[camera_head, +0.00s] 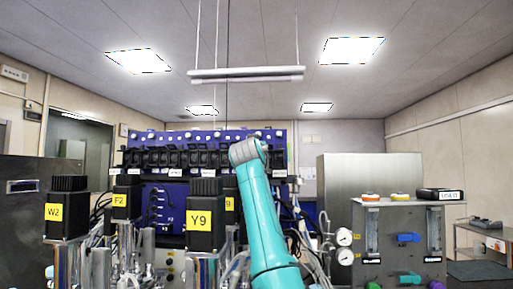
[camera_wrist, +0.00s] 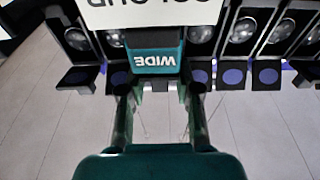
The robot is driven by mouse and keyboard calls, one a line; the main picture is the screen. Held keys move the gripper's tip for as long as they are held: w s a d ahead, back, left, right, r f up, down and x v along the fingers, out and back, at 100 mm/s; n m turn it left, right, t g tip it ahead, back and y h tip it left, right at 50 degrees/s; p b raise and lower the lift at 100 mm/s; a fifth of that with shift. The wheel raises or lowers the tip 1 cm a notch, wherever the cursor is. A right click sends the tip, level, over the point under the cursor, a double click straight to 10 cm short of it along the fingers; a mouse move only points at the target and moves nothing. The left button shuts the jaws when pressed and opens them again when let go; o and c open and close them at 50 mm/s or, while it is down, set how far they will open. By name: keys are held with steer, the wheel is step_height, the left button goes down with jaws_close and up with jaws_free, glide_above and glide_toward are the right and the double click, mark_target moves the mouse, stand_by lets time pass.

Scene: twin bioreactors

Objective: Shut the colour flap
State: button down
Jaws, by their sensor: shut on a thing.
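A row of black pump heads (camera_head: 180,158) with flaps runs along the blue rig in the head view. My gripper (camera_wrist: 160,92) shows in the wrist view, its two fingers apart on either side of a dark teal piece marked "WIDE" (camera_wrist: 155,62), upside down here. I take this piece to be the colour flap; a white label (camera_wrist: 150,14) above it is cut off by the frame. The fingertips are at its lower sides, and exact contact is hard to see. In the head view my arm's end hides the gripper and the flap.
Neighbouring flaps with blue discs, such as the right one (camera_wrist: 268,76), stand out close on both sides. Black motors marked Y9 (camera_head: 205,220) and W2 (camera_head: 68,207) rise in front of the rig. A grey gas panel (camera_head: 385,255) stands at right.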

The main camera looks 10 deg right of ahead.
steer(key=shift+t, duration=0.4)
steer(key=c, duration=1.1)
jaws_free()
steer(key=shift+r, duration=5)
